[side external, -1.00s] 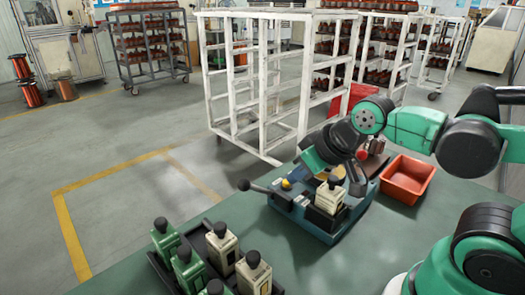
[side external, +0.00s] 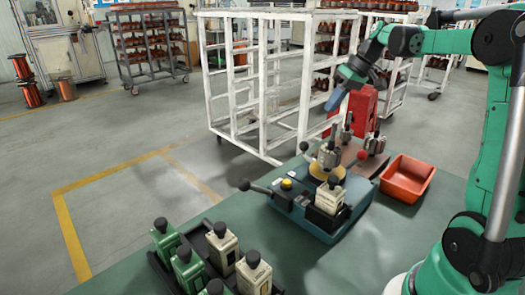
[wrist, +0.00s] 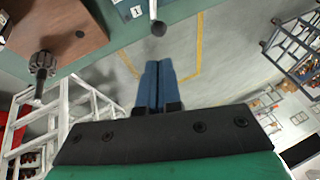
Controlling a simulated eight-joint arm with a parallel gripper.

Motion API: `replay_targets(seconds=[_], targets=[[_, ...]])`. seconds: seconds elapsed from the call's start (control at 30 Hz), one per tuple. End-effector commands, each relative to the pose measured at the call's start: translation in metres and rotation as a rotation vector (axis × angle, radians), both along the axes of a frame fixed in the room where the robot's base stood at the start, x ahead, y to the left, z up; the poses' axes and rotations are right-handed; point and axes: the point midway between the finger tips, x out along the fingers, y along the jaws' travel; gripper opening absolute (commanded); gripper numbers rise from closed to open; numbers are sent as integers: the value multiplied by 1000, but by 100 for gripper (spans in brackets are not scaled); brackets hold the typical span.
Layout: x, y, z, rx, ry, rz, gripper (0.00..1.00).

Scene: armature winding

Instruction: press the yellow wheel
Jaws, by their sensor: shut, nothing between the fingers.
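A small yellow button (side external: 286,184) is on the machine's left part. My gripper (side external: 332,104) is raised well above and behind the wheel, with its blue fingers together, pointing down and left. In the wrist view the blue fingers (wrist: 158,68) are side by side with nothing between them. The wheel does not show in the wrist view.
A black-knobbed lever (side external: 256,188) sticks out left of the machine; its knob shows in the wrist view (wrist: 157,28). An orange tray (side external: 406,179) is at right. Several knobbed blocks (side external: 251,272) stand front left.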

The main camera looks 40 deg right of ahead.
Motion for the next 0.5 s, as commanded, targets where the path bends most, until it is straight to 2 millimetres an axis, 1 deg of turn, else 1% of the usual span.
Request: replay_targets(seconds=[0.03, 0.1, 0.2, 0.33, 0.5], targets=[[-2, -18, -1, 21, -9, -6, 0], [-6, -37, -3, 48, -24, 2, 0], [-11, -56, -6, 76, -46, 12, 0], [-16, -69, -8, 95, -64, 19, 0], [-18, -73, -8, 100, -70, 23, 0]])
